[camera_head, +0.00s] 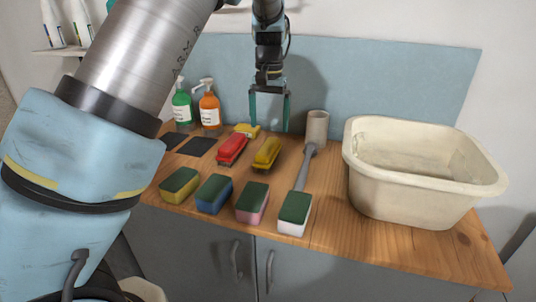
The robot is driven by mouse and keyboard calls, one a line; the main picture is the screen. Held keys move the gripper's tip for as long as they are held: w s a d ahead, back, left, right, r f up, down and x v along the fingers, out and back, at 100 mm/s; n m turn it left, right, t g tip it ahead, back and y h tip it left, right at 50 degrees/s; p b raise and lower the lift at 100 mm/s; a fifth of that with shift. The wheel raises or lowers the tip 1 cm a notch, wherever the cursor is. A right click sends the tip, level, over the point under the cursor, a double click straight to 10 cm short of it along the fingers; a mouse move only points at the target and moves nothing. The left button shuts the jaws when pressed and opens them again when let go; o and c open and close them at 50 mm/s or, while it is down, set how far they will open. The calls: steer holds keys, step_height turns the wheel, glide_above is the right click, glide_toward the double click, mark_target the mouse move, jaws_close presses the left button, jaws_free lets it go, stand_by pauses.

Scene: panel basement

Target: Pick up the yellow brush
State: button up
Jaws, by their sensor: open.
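The yellow brush (266,153) lies on the wooden counter near the middle, with dark bristles along its lower side. My gripper (270,123) hangs above the counter behind the brush in the picture, fingers pointing down, open and empty. It appears apart from the brush; the exact height is hard to tell. A red brush (231,149) lies just left of the yellow one. A smaller yellow object (247,130) lies behind them, near my left fingertip in the picture; its kind is unclear.
Several sponges (213,193) line the front edge. A grey handle (304,167) lies to the right, near a beige cup (317,127). A large cream basin (420,205) fills the right.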

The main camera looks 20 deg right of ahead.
mark_target(268, 146)
step_height(268, 146, down, 3)
steer(key=shift+f+p, duration=0.2)
steer(key=shift+p, duration=0.1)
steer(key=shift+w+f+p, duration=0.15)
steer(key=shift+f+p, duration=0.45)
steer(key=shift+f, duration=0.8)
steer(key=shift+w+f+p, duration=0.1)
steer(key=shift+f+p, duration=0.5)
steer(key=shift+f, duration=0.75)
jaws_close()
steer(key=shift+r, duration=0.15)
step_height(268, 146, up, 10)
steer(key=b, duration=0.3)
